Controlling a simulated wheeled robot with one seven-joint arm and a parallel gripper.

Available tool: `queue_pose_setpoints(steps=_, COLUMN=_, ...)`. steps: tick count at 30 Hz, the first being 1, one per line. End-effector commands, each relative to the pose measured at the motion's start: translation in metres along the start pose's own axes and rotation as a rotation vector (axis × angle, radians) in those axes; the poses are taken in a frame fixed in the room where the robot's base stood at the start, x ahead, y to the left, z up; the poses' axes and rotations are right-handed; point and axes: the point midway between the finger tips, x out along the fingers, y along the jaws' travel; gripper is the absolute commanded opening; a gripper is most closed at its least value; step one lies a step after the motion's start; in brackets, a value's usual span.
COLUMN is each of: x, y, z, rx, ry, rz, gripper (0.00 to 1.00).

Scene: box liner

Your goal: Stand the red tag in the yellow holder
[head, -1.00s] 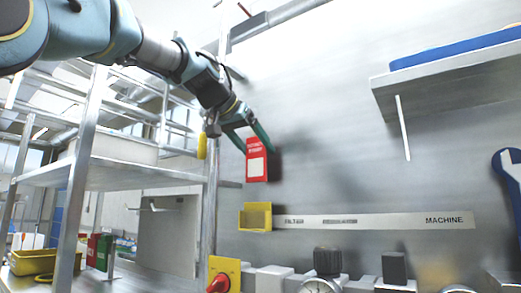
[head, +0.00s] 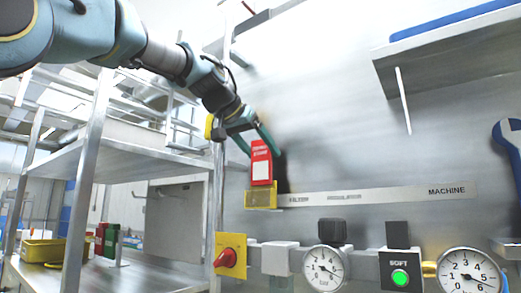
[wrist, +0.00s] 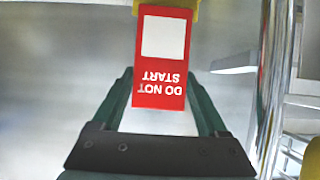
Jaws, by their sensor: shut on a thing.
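The red tag (head: 261,161), with a white panel and white lettering, hangs upright from my gripper (head: 256,143). In the wrist view the tag (wrist: 163,60) reads "DO NOT START" upside down, and my gripper (wrist: 160,100) is shut on its near end. The yellow holder (head: 260,198) is fixed to the metal wall, directly below the tag. The tag's lower edge meets the holder's top; I cannot tell how far it is inside. In the wrist view only a sliver of the holder (wrist: 190,8) shows at the tag's far end.
A labelled strip (head: 390,194) runs right from the holder. Below are a red knob on a yellow plate (head: 230,257), gauges (head: 325,268) and a green button (head: 400,278). A metal shelf (head: 445,60) juts out at upper right. A rack (head: 90,160) stands at left.

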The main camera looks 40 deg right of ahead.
Motion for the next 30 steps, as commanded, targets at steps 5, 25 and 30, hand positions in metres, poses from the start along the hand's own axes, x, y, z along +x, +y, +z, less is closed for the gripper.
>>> queue_pose_setpoints(steps=5, x=0.007, y=0.000, z=0.013, rx=0.000, ry=0.001, rz=0.000, gripper=0.23)
queue_pose_setpoints(steps=25, x=0.018, y=0.000, z=0.033, rx=0.000, ry=0.001, rz=0.000, gripper=0.23)
queue_pose_setpoints(steps=30, x=0.018, y=0.000, z=0.033, rx=0.000, ry=0.001, rz=0.000, gripper=0.84)
